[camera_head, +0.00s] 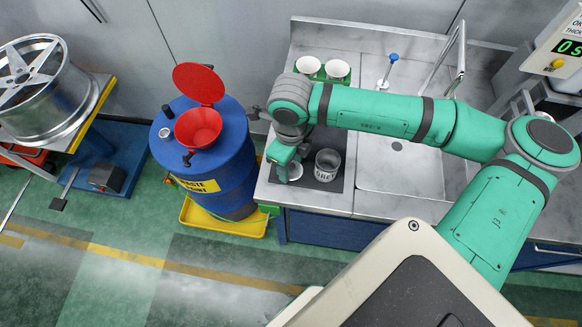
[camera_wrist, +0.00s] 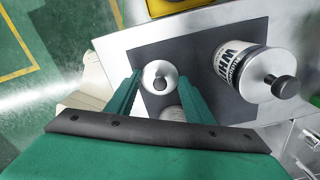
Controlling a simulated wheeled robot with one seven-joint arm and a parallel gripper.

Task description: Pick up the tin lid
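The tin lid (camera_wrist: 153,70) is a small pale disc with a dark knob, on the dark mat in the wrist view. It shows in part as a pale disc in the head view (camera_head: 295,171). My gripper (camera_wrist: 160,82) is open above it, one finger on each side of the lid and knob. I see no clear contact. In the head view my gripper (camera_head: 284,170) points down at the mat's left side. An open grey tin (camera_head: 327,165) stands right of it; in the wrist view the gripper partly hides this tin (camera_wrist: 172,114).
A tin marked "WHI" (camera_wrist: 237,62) with a knobbed lid stands beside my gripper in the wrist view. The dark mat (camera_wrist: 205,30) lies on the steel counter (camera_head: 335,203). A blue drum (camera_head: 222,165) with a red funnel stands left; a sink (camera_head: 395,165) is right.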

